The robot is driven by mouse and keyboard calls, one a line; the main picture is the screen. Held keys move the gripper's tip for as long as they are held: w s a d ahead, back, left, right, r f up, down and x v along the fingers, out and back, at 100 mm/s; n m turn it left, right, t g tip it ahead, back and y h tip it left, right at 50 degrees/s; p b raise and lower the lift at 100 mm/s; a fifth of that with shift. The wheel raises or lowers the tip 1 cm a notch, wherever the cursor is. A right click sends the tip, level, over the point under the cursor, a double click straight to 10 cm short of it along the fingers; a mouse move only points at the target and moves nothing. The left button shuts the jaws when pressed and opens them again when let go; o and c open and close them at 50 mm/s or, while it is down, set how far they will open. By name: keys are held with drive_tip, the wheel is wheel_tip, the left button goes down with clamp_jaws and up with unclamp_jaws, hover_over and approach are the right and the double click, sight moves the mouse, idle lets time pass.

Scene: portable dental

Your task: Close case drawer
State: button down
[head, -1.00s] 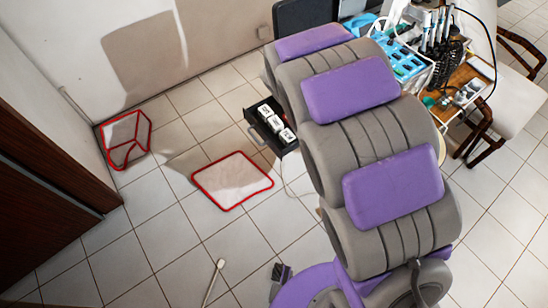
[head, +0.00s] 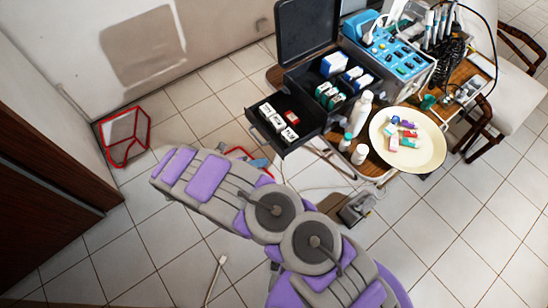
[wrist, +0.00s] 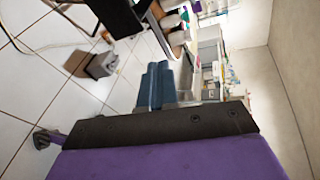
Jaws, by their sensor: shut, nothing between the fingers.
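The black case (head: 293,82) stands on the trolley with its lid (head: 305,30) raised. Its drawer (head: 312,132) is pulled out toward the lower left and holds white boxes and a small red one. A dark box-like part, probably the drawer (wrist: 120,14), shows at the top of the wrist view. My blue-grey gripper (wrist: 157,70) is shut and empty, below and apart from that dark part. In the head view my purple and grey arm reaches left, below the drawer, and largely hides my gripper.
A cream plate (head: 428,160) with small coloured items and white bottles (head: 360,112) stand right of the drawer. A blue-topped unit (head: 390,55) is behind. A red-framed stand (head: 125,137) is on the floor at left. Tiles left of the drawer are clear.

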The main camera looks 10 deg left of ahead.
sight(309, 139)
drive_tip(key=s+a+f+n+t+y, duration=0.2)
drive_tip(key=s+a+f+n, duration=0.15)
drive_tip(key=f, duration=0.25)
drive_tip(key=shift+n, duration=0.45)
drive_tip(key=x, duration=0.4)
drive_tip(key=b+x, duration=0.1)
drive_tip(key=x, duration=0.3)
drive_tip(key=r+b+x, duration=0.1)
drive_tip(key=x, duration=0.3)
drive_tip(key=shift+w+a, duration=0.1)
drive_tip(key=shift+w, duration=0.1)
drive_tip(key=shift+w+d, duration=0.5)
drive_tip(key=shift+w, duration=0.1)
drive_tip(key=w+d+b, duration=0.1)
drive_tip(key=w+d, duration=0.2)
drive_tip(key=w, duration=0.1)
drive_tip(key=w+d+b, duration=0.1)
drive_tip(key=w+d, duration=0.3)
drive_tip(key=w+d+b, duration=0.1)
drive_tip(key=w+d, duration=0.2)
drive_tip(key=w, duration=0.1)
drive_tip(key=shift+w+d, duration=0.3)
drive_tip(key=shift+d, duration=0.05)
